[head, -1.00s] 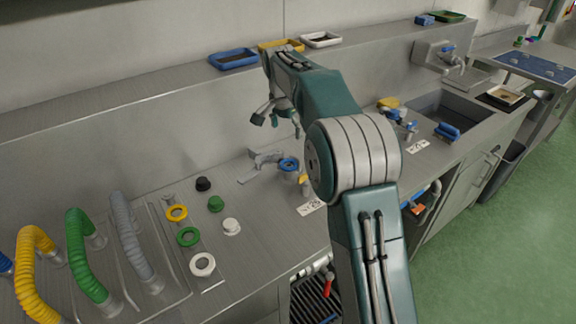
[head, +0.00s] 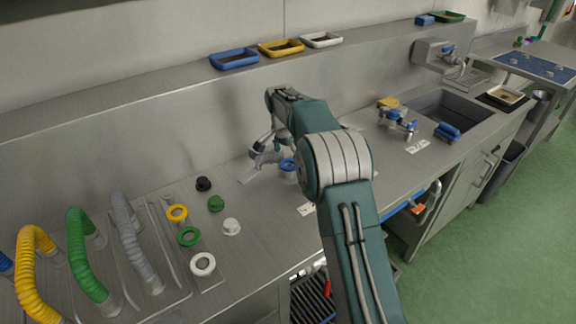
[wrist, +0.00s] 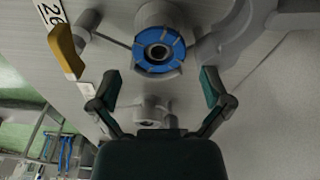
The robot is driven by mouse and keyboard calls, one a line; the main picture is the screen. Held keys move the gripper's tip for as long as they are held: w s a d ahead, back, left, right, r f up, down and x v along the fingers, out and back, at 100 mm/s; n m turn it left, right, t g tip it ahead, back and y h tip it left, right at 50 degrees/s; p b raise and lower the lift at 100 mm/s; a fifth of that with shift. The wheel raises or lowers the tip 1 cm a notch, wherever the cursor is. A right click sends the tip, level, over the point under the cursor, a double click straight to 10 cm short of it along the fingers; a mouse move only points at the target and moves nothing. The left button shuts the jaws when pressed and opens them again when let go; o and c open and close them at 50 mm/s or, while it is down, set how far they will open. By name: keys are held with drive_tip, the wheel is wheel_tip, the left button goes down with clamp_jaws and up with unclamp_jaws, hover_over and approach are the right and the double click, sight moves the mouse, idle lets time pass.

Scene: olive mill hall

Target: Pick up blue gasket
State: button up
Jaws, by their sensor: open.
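The blue gasket (head: 288,165) is a ring seated on a grey metal fitting on the steel counter, partly hidden by my arm in the head view. In the wrist view the blue gasket (wrist: 146,63) shows as a segmented blue ring around a dark central hole. My gripper (head: 270,149) hangs just above and to the left of it in the head view. In the wrist view my gripper (wrist: 160,84) has its fingers spread wide, one on each side below the ring, with nothing between them. It appears apart from the gasket.
A yellow handle (wrist: 65,52) stands left of the gasket in the wrist view. Green (head: 189,236), yellow (head: 176,212) and white (head: 203,264) rings lie to the left. Blue (head: 234,58), yellow (head: 281,47) and white (head: 321,40) trays stand on the back ledge.

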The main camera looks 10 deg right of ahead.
drive_tip(key=f, duration=0.3)
drive_tip(key=shift+w+d, duration=0.15)
drive_tip(key=shift+d, duration=0.15)
drive_tip(key=shift+a, duration=0.1)
drive_tip(key=c, duration=0.7)
drive_tip(key=shift+o, duration=0.2)
drive_tip(key=shift+r, duration=0.1)
